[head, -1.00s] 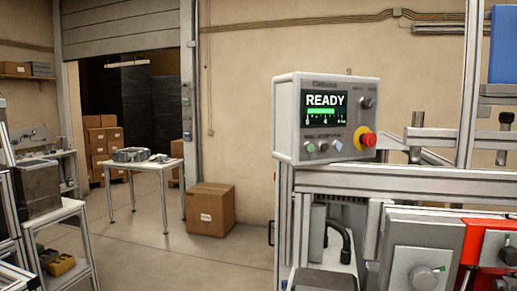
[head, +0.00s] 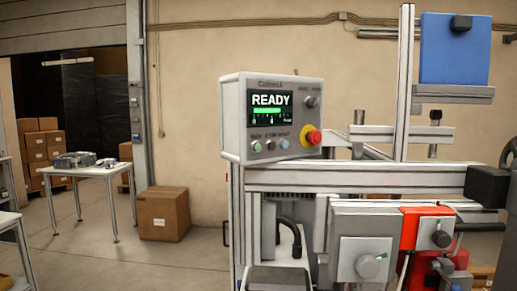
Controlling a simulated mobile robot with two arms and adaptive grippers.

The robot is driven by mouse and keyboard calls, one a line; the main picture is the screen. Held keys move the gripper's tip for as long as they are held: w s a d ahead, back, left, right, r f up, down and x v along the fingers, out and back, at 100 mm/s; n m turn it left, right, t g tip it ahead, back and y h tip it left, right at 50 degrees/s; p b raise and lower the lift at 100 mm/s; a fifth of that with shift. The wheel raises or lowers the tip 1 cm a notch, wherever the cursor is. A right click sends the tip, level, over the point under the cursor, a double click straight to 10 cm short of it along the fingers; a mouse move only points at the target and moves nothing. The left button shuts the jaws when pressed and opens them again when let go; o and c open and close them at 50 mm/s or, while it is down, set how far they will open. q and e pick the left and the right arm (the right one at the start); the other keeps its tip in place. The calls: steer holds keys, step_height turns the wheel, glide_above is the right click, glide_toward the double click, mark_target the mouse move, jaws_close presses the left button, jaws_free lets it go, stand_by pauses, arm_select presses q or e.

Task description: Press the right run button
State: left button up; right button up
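A light grey control box (head: 235,125) is mounted on the machine frame, in the middle of the head view. Its screen (head: 270,107) reads READY above a green bar. Below the screen is a row of small buttons: a green button (head: 256,147) at the left, a darker button (head: 270,144) in the middle and a pale button (head: 284,143) at the right. Their labels are too small to read surely. A red emergency-stop knob (head: 313,137) on a yellow ring is at the right. A black knob (head: 312,102) is above it. Neither of my grippers is in view.
An aluminium machine frame (head: 380,180) runs right from the box. A blue panel (head: 455,48) stands high at the right, with red and grey machine units (head: 363,255) below. A cardboard box (head: 163,213) and a table (head: 95,170) stand at the left, with open floor between.

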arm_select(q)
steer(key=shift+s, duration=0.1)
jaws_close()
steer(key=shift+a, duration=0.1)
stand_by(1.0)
